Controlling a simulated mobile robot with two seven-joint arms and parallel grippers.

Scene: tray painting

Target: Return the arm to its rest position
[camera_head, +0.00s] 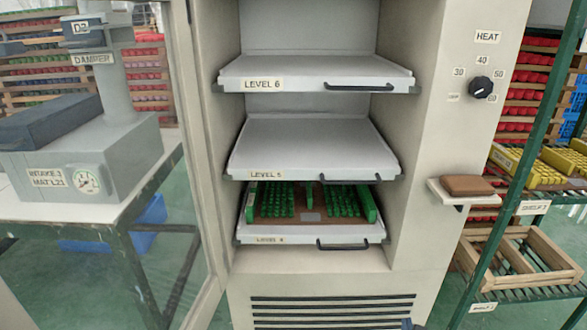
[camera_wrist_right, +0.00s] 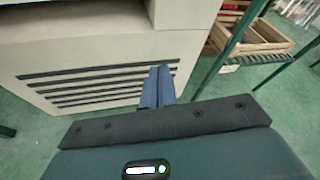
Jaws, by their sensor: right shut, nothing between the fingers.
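My right gripper (camera_wrist_right: 158,88) shows in the right wrist view with its two blue-grey fingers together and nothing between them. It points toward the vented lower front of the cabinet (camera_wrist_right: 120,45), with green floor below. Only a small dark tip of my right gripper (camera_head: 409,325) shows at the bottom edge of the head view, in front of the vent grille (camera_head: 330,308). The rest of the right arm is hidden. My left gripper is in neither view.
The open cabinet holds pull-out shelves LEVEL 6 (camera_head: 315,72), LEVEL 5 (camera_head: 310,150) and LEVEL 4 (camera_head: 298,232), the lowest bearing green pieces (camera_head: 275,199). A glass door (camera_head: 190,200) stands open left. A green rack (camera_head: 515,150) with a wooden crate (camera_head: 540,262) is right.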

